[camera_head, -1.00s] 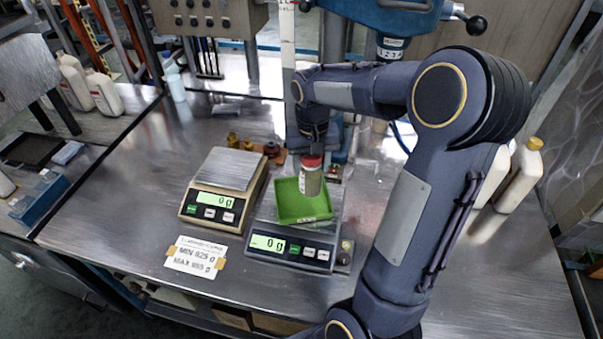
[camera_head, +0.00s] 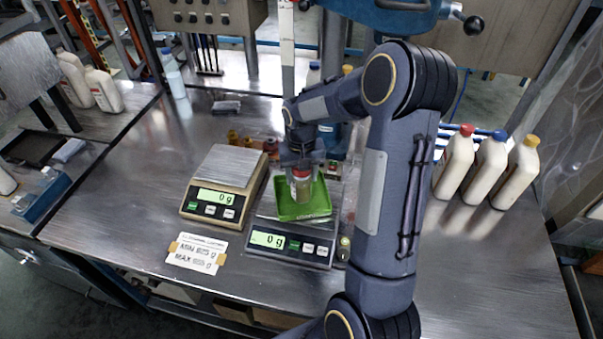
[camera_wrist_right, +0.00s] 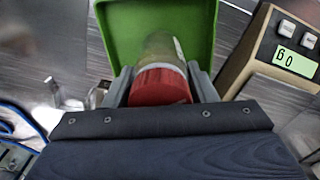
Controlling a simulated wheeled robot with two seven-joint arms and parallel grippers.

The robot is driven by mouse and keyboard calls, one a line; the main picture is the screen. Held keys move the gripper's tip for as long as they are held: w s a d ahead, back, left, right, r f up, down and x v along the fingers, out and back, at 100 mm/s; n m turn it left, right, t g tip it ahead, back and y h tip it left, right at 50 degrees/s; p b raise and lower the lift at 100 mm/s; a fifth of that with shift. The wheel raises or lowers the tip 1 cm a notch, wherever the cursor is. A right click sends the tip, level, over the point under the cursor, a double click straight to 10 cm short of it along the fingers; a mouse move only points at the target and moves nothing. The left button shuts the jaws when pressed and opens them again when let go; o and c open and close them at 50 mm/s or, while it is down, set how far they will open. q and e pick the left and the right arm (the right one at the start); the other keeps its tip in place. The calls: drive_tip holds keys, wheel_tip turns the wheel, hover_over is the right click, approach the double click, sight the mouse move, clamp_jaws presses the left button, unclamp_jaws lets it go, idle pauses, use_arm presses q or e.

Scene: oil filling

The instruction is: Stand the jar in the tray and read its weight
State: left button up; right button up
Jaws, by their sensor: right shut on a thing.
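The jar (camera_head: 301,188) has a red lid and a greenish-brown body. My right gripper (camera_head: 300,172) is shut on it around the lid; the red lid also shows between the fingers in the right wrist view (camera_wrist_right: 160,87). The jar is over or in the green tray (camera_head: 289,207); I cannot tell whether it touches the tray floor. The tray lies on the right scale (camera_head: 291,246), whose display reads 0 g. My left gripper is not in view.
A second scale (camera_head: 222,181) stands to the left, also reading 0 g. A label card (camera_head: 196,252) with MIN and MAX figures lies in front of it. Several white bottles (camera_head: 485,165) stand at the right. Small brass pieces (camera_head: 234,137) sit behind the scales.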

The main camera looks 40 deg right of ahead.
drive_tip(key=o, duration=1.4)
drive_tip(key=shift+f, duration=0.1)
drive_tip(key=shift+c, duration=0.2)
wheel_tip(320, 180, up, 12)
drive_tip(key=shift+f+b, duration=0.1)
drive_tip(key=shift+b, duration=0.25)
drive_tip(key=shift+s+a+r, duration=0.1)
drive_tip(key=shift+s+r, duration=0.05)
drive_tip(key=shift+r, duration=0.2)
drive_tip(key=s+a+n+t+y, duration=0.3)
drive_tip(key=s+a+n+t, duration=0.1)
drive_tip(key=s+a, duration=1.2)
drive_tip(key=s+t, duration=0.1)
drive_tip(key=s, duration=0.3)
drive_tip(key=shift+s+a+r+t+y, duration=0.2)
drive_tip(key=shift+s+a+t+y, duration=0.1)
drive_tip(key=shift+s+y, duration=0.1)
